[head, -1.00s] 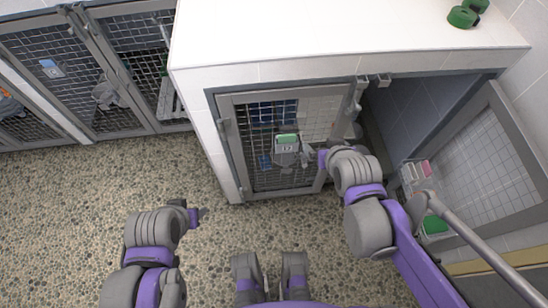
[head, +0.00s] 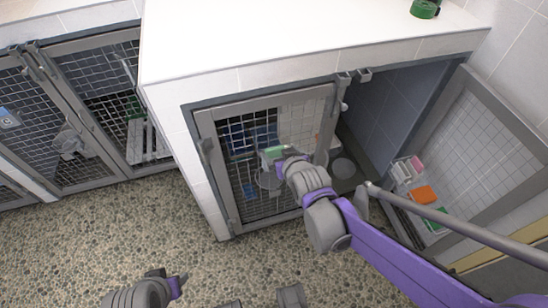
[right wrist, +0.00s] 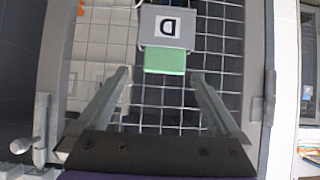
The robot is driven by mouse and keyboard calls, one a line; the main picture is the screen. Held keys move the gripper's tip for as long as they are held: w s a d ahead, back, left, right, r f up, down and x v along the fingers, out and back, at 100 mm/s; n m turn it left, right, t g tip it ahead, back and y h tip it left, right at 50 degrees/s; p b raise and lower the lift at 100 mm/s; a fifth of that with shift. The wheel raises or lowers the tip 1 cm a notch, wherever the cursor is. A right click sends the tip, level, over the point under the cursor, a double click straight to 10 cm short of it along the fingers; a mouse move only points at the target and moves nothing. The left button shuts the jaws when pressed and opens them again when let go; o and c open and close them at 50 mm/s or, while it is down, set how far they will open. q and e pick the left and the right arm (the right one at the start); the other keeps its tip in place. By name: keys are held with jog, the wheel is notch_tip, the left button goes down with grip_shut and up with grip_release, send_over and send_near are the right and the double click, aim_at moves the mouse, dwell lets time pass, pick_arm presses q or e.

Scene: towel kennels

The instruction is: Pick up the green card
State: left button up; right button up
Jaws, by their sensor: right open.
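The green card (head: 272,152) sticks out of a grey holder on the mesh kennel door (head: 208,165). In the right wrist view the green card (right wrist: 165,60) shows at the edge of the holder (right wrist: 167,26), which bears a letter D label. My right gripper (right wrist: 161,76) is open, with its fingers on either side of the card's near end and nothing between them. In the head view my right gripper (head: 281,163) partly hides the holder. My left gripper (head: 179,284) is low at the left, over the floor, away from the door; its jaws are unclear.
An open kennel door (head: 485,155) stands at the right, with a rack holding pink, orange and green items (head: 424,194) beside it. A white counter top (head: 290,40) is above the kennels. More mesh kennels (head: 75,120) line the left. The pebbled floor (head: 120,240) is clear.

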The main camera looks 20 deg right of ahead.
aim_at(275, 151)
jog(key=x, duration=0.1)
jog(key=b+x, duration=0.1)
jog(key=x, duration=0.1)
jog(key=b+x, duration=0.1)
jog(key=x, duration=0.1)
jog(key=shift+a+f, duration=0.15)
jog(key=shift+a, duration=0.15)
jog(key=shift+c, duration=0.3)
jog(key=c, duration=1.2)
